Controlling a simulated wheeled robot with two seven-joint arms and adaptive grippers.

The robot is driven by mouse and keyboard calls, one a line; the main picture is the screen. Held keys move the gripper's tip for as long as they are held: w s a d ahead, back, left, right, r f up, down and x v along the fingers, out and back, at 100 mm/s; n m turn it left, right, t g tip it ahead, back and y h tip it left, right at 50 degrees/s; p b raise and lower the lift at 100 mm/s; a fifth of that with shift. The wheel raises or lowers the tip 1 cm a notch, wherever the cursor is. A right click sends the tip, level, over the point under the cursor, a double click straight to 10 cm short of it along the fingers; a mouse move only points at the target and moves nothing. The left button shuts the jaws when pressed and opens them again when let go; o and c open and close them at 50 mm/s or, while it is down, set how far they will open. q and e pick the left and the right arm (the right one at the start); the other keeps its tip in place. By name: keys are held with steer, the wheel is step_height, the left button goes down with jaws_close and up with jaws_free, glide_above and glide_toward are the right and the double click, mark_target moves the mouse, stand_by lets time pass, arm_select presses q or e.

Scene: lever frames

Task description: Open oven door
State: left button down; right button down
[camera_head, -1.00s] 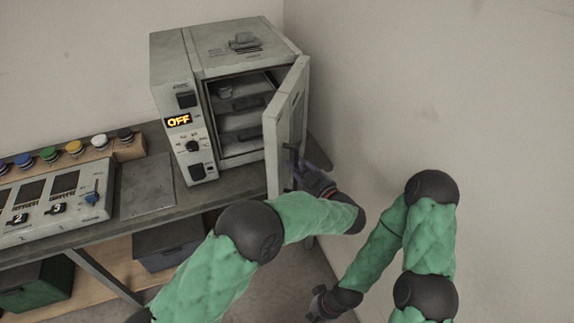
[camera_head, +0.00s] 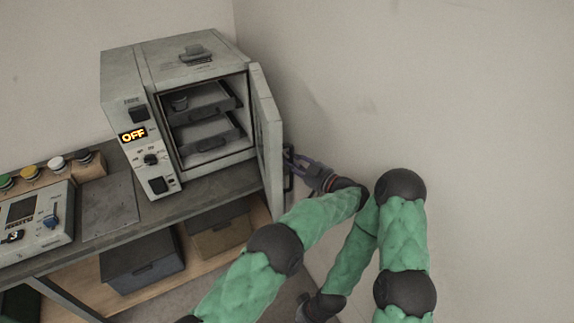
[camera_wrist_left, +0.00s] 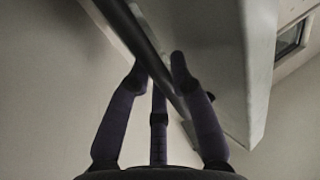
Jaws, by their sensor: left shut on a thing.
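The grey oven (camera_head: 180,110) stands on the table against the wall, with an OFF display on its front panel. Its door (camera_head: 267,135) is swung wide open to the right, and the shelves inside show. My left gripper (camera_head: 294,160) is at the outer side of the door, shut on the dark door handle (camera_head: 288,172). In the left wrist view the gripper's fingers (camera_wrist_left: 160,82) close around the bar-shaped handle (camera_wrist_left: 140,45), with the door panel (camera_wrist_left: 215,60) beside it. My right gripper (camera_head: 303,308) hangs low near the bottom of the head view; its fingers are hard to make out.
The table (camera_head: 215,187) carries a control box (camera_head: 35,225) with buttons at the left. Dark bins (camera_head: 142,265) sit on the shelf below. A bare wall stands close to the right of the door and my arms.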

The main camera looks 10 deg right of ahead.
arm_select(q)
steer(key=shift+w+d+r, duration=0.15)
steer(key=shift+w+d, duration=0.1)
steer(key=shift+d, duration=0.3)
steer(key=shift+w+d+r, duration=0.1)
steer(key=shift+w+d, duration=0.1)
steer(key=shift+d, duration=0.3)
arm_select(e)
steer(key=shift+s+d, duration=0.15)
steer(key=shift+d, duration=0.25)
arm_select(q)
steer(key=c, duration=1.1)
jaws_free()
steer(key=shift+w, duration=0.1)
steer(key=shift+f, duration=0.15)
